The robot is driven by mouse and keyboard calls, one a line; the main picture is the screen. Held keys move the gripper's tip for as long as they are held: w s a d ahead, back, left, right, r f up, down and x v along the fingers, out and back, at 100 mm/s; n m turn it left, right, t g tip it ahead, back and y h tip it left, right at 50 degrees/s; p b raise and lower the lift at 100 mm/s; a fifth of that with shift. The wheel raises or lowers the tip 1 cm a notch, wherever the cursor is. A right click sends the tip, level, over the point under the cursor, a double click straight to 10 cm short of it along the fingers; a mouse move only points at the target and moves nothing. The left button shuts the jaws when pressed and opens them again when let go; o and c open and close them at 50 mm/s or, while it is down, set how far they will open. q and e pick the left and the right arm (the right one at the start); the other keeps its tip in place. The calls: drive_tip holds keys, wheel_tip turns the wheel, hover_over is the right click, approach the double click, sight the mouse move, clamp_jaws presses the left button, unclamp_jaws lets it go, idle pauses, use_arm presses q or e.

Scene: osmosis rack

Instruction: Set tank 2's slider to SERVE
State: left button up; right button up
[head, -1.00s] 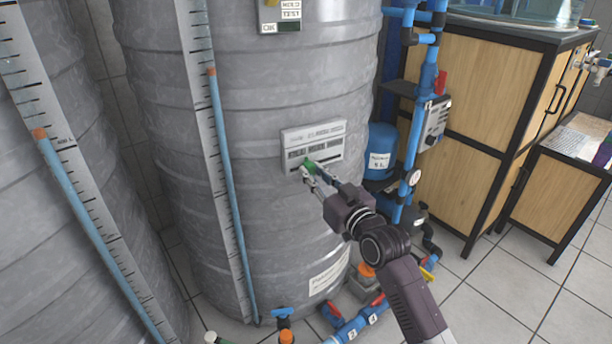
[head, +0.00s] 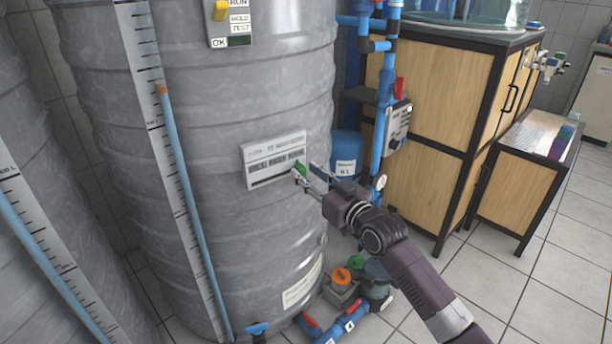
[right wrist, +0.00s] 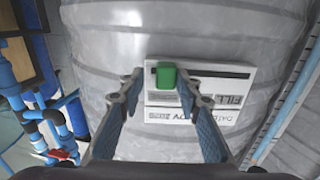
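A pale slider panel (head: 275,152) is mounted on the large grey ribbed tank (head: 240,235). Its green slider knob (head: 299,168) stands near the panel's right end in the head view. My right gripper (head: 305,173) is at the knob. In the right wrist view the panel (right wrist: 168,108) appears upside down, with the word FILL legible toward the picture's right. The green knob (right wrist: 166,75) sits between the open fingertips (right wrist: 161,82), with a gap visible on both sides. The other position labels are too small or hidden to read. My left gripper is out of view.
A second grey tank (head: 30,130) stands at the left. Blue pipes (head: 378,135) and a blue vessel (head: 345,155) stand close right of the gripper. A wooden cabinet (head: 430,150) is farther right.

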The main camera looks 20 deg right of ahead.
drive_tip(key=shift+s+a, duration=0.1)
drive_tip(key=s+d, duration=0.2)
drive_tip(key=s, duration=0.9)
drive_tip(key=shift+s+d, duration=0.15)
drive_tip(key=shift+s, duration=0.2)
